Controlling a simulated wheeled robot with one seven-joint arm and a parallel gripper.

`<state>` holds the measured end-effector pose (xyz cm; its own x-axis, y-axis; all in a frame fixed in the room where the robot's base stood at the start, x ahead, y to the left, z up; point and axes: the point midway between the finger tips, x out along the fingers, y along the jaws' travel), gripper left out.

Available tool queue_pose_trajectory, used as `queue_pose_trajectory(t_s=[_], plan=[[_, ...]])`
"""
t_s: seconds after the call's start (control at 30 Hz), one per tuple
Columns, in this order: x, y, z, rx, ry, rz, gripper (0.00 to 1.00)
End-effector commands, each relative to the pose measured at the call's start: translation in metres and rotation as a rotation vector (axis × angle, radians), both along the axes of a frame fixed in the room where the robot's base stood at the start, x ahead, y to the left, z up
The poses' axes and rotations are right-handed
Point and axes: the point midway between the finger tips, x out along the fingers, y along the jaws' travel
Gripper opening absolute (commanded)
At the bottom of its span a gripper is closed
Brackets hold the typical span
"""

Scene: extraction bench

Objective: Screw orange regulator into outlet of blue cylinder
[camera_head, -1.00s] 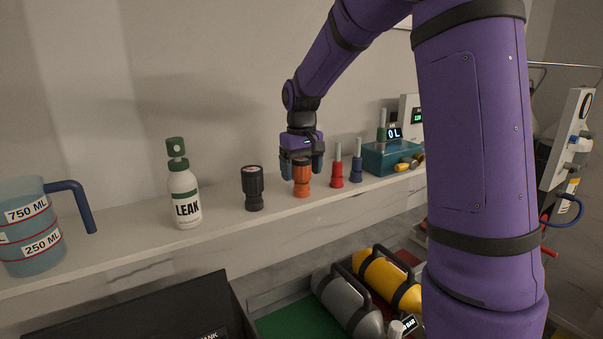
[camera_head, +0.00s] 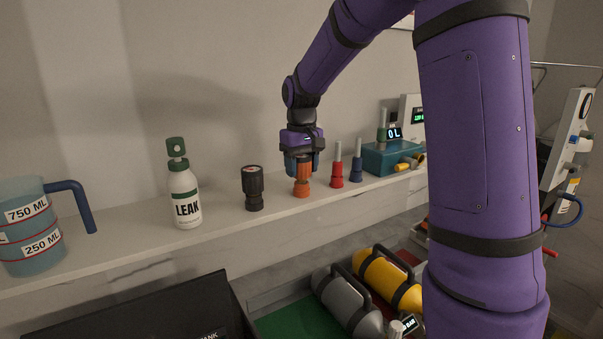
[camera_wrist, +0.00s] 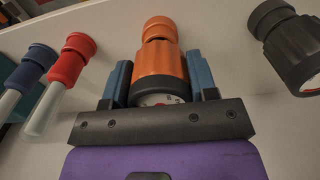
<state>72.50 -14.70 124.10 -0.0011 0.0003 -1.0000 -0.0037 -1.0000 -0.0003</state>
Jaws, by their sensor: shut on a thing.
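The orange regulator (camera_head: 302,185) stands upright on the white shelf. My gripper (camera_head: 302,168) comes down on it from above and is shut on its upper part. In the wrist view the orange regulator (camera_wrist: 160,68) sits between the two blue fingers of my gripper (camera_wrist: 160,85), with part of its gauge face showing by the palm. No blue cylinder can be made out; a grey cylinder (camera_head: 346,301) and a yellow cylinder (camera_head: 385,279) lie below the shelf, partly hidden by my arm.
On the shelf (camera_head: 230,222), a black regulator (camera_head: 253,188) stands left of the orange one. A red fitting (camera_head: 337,170) and a blue fitting (camera_head: 356,168) stand right. A LEAK bottle (camera_head: 184,195), a jug (camera_head: 30,235) and a teal box (camera_head: 385,160) stand farther out.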

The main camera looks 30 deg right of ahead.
Motion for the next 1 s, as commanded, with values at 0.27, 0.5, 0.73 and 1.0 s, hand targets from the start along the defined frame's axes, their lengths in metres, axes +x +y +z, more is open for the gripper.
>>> queue_pose_trajectory(t_s=[0.27, 0.5, 0.73, 1.0], plan=[[0.001, 0.000, 0.008, -0.001, -0.003, 0.000, 0.20], [0.000, 0.000, 0.014, 0.000, -0.002, 0.000, 0.20], [0.000, 0.000, 0.020, 0.000, -0.003, 0.000, 0.20], [0.000, 0.000, 0.027, 0.000, -0.002, 0.000, 0.20]])
